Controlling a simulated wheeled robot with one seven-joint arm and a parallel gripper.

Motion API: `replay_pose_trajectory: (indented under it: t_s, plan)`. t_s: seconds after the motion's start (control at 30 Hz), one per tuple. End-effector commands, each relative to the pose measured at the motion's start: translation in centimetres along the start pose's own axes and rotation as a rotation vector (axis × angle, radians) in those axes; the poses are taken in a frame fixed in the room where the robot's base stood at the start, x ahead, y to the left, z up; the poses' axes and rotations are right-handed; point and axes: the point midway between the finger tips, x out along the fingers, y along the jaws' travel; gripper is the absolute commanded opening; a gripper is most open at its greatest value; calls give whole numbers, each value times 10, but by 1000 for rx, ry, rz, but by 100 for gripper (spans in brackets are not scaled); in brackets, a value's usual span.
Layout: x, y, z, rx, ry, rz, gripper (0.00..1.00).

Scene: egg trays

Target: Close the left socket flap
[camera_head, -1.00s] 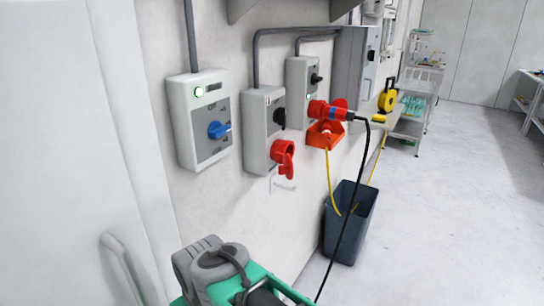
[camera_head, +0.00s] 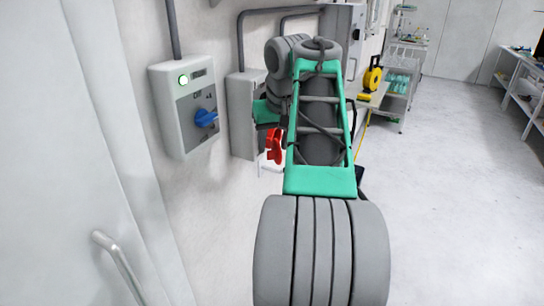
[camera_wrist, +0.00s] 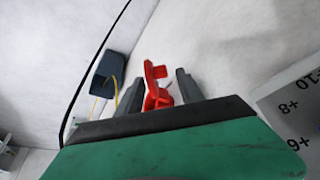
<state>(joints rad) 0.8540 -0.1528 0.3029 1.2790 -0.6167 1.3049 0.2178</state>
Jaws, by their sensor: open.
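The left socket's red flap (camera_head: 274,145) shows in the head view beside my arm, below the grey switch box (camera_head: 241,115). My arm hides part of the socket and box. In the wrist view, the red socket and flap (camera_wrist: 156,86) appear between the two dark fingers of my gripper (camera_wrist: 160,84). The fingers are apart, with a gap on either side of the red part. I cannot tell whether either finger touches the flap. My fingertips are hidden behind the arm in the head view.
A grey switch box with a blue knob (camera_head: 205,117) is on the wall at left. A door handle (camera_head: 118,262) is nearer. The wrist view shows a dark bin (camera_wrist: 109,68), a yellow cord and a marked box (camera_wrist: 294,104). The floor at right is clear.

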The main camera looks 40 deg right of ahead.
Motion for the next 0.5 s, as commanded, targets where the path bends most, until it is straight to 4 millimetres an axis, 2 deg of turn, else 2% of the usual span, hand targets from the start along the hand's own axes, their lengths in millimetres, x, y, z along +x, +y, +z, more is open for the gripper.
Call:
replay_pose_trajectory:
  t_s: [0.03, 0.13, 0.47, 0.5]
  plan:
    - [15, -1, 2, -2, -1, -1, 45]
    - [26, -1, 1, -1, 2, -1, 45]
    - [30, 0, -1, -1, 3, 1, 45]
    - [30, 0, -1, -1, 3, 1, 41]
